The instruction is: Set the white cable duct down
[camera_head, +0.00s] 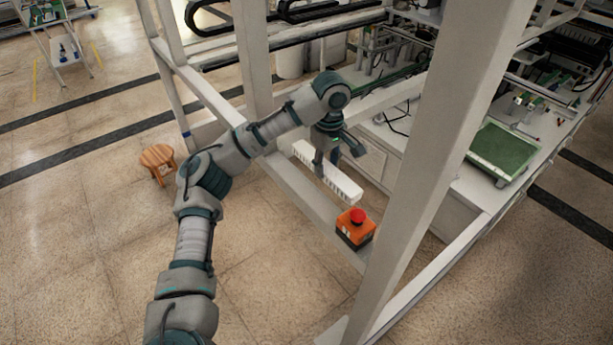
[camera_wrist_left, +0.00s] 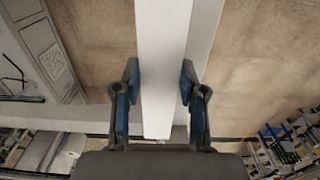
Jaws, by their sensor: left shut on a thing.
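The white cable duct (camera_head: 343,184) is a long, slotted white bar in the middle of the head view. It lies along the line of the frame's low pale beam (camera_head: 290,181), and I cannot tell whether it touches the beam. My left gripper (camera_head: 336,164) reaches down over the duct and is shut on it. In the left wrist view the duct (camera_wrist_left: 163,60) runs between the two fingers of this gripper (camera_wrist_left: 160,84), one on each side. The fingers hide a part of the duct. My right gripper is not in view.
An orange box with a red button (camera_head: 356,226) sits on the beam just past the duct's near end. A thick pale post (camera_head: 440,130) stands to the right. A green tray (camera_head: 503,150) lies on the bench behind it. A wooden stool (camera_head: 158,158) stands on open floor at left.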

